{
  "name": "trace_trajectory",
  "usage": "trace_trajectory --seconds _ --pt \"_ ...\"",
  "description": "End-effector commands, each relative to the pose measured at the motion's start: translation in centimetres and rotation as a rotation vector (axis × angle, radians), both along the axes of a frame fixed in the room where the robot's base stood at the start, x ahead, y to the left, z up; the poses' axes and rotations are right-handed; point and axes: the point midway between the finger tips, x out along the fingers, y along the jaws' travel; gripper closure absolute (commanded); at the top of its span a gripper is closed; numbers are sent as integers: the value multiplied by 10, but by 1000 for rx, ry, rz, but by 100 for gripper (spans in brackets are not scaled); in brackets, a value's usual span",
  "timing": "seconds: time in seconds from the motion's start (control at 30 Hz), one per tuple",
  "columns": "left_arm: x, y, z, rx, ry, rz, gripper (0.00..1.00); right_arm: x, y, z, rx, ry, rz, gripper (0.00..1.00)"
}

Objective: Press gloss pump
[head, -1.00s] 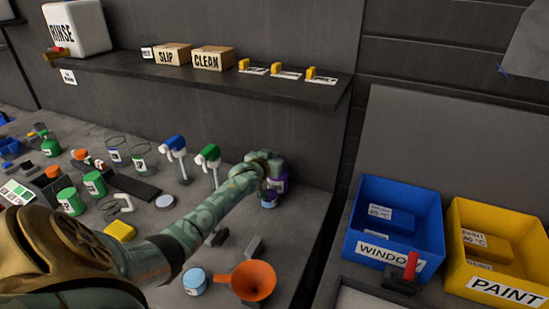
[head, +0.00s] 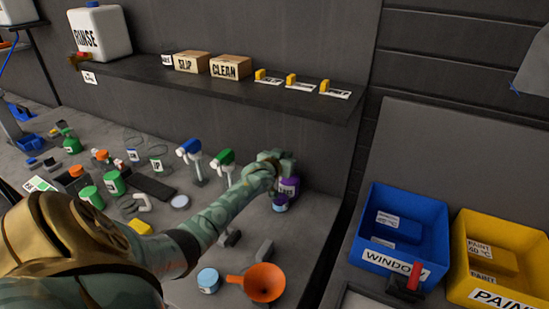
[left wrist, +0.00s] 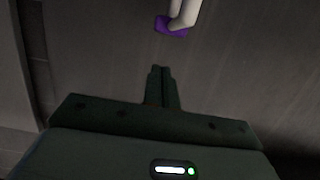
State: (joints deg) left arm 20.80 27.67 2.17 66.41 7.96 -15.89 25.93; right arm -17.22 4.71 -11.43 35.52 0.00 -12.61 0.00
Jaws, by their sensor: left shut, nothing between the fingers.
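A purple bottle (head: 289,188) with a pale label stands at the right back of the bench, its top hidden by my left gripper (head: 285,160). In the left wrist view a purple cap with a white spout (left wrist: 172,26) shows at the top edge, apart from the fingertips in the picture. My left gripper is shut and empty; its fingers (left wrist: 161,71) are together. Whether it touches the pump head cannot be told. My right gripper is not in view.
A small jar (head: 280,203) stands in front of the purple bottle. Green and blue spray bottles (head: 223,158) stand to the left. An orange funnel (head: 264,282) is nearer. A shelf (head: 230,90) overhangs the back. Blue (head: 440,225) and yellow bins stand at right.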

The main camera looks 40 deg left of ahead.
Motion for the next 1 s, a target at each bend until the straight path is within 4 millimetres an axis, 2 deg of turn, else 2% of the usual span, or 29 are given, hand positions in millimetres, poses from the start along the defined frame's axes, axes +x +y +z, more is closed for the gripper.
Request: trace_trajectory --seconds 0.03,0.2,0.4,0.6,1.0 --pt "-16 -6 1 -1 8 -2 100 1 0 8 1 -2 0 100" --pt "-52 -17 8 0 7 -2 100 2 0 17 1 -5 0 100" --pt "-79 -25 15 -1 5 -1 100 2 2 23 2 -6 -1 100" --pt "-88 -28 17 0 5 0 100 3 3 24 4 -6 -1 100" --pt "-88 -28 17 1 4 0 100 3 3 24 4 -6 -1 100"
